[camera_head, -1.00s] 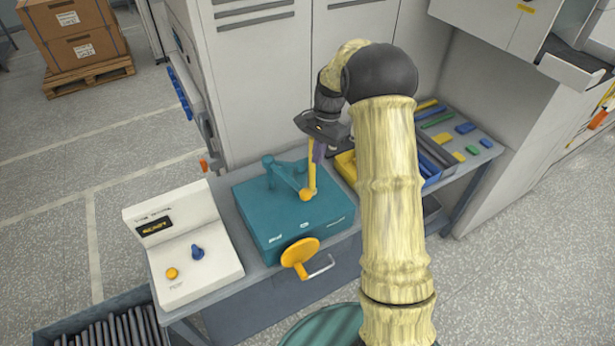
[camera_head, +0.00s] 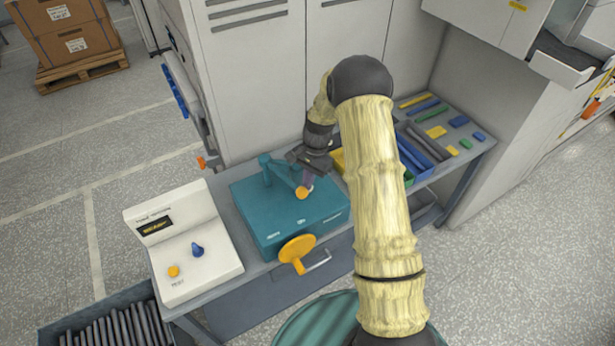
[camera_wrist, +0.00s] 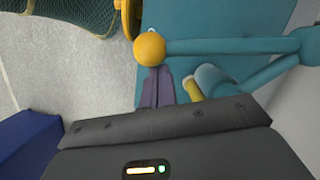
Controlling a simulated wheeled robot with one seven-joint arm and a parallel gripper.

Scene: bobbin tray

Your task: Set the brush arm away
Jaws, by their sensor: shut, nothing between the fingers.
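The brush arm (camera_head: 284,179) is a teal bar on top of a teal box (camera_head: 270,222). It runs from a short teal post at the back left to a yellow knob (camera_head: 302,193). In the wrist view the knob (camera_wrist: 150,48) is at the bar's left end and the bar (camera_wrist: 230,47) runs right. My gripper (camera_head: 308,182) points down at the knob end, with its purple-grey fingers (camera_wrist: 157,88) shut and empty, right by the knob. Whether they touch it I cannot tell. A teal cylinder with a yellow end (camera_wrist: 193,88) is beside the fingers, partly hidden.
A white console (camera_head: 183,245) stands left. Bins (camera_head: 425,155) and small coloured parts lie right. A dark crate of rods (camera_head: 105,325) is on the floor at lower left.

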